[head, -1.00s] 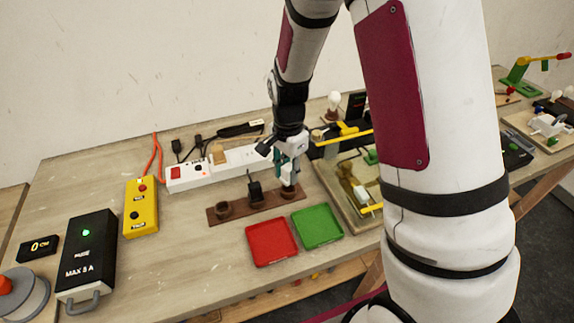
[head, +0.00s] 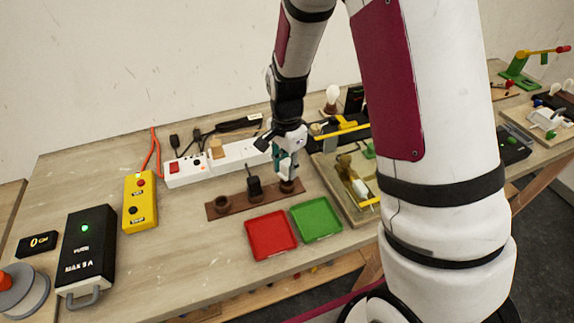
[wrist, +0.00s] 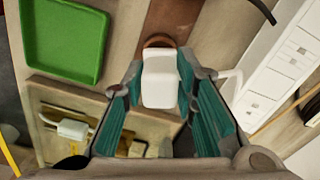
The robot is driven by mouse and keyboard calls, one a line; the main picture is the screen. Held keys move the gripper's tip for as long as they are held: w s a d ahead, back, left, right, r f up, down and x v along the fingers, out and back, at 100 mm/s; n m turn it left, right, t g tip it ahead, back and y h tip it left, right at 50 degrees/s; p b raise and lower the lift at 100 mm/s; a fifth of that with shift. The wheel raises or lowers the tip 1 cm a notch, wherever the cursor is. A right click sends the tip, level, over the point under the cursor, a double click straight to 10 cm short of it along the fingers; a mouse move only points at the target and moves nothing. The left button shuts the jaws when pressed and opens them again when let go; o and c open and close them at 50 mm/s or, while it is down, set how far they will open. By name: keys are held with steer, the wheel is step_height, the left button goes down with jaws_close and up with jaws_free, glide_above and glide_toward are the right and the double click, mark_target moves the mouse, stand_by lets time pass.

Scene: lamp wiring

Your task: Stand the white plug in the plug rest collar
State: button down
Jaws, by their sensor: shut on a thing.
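The white plug (wrist: 160,82) is between the fingers of my gripper (wrist: 158,90) in the wrist view. My gripper is shut on it. The brown collar (wrist: 158,41) shows just past the plug's end, lined up with it; I cannot tell whether the plug's end is inside it. In the head view my gripper (head: 286,166) points down at the right-hand collar (head: 291,187) of the brown plug rest (head: 238,204), and its fingers hide most of the plug. A black plug (head: 254,187) stands in the middle collar, and the left collar (head: 222,204) is empty.
A red tray (head: 270,235) and a green tray (head: 316,219) lie in front of the rest. A white power strip (head: 215,162) runs behind it. A wooden board with fittings (head: 343,205) is to the right. A yellow switch box (head: 140,202) stands left.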

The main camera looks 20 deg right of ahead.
steer(key=shift+f, duration=0.2)
steer(key=shift+f, duration=0.45)
steer(key=shift+f, duration=0.1)
stand_by(0.4)
steer(key=shift+f, duration=0.3)
steer(key=shift+f+b, duration=0.3)
steer(key=shift+f, duration=0.2)
stand_by(1.0)
steer(key=c, duration=1.2)
jaws_free()
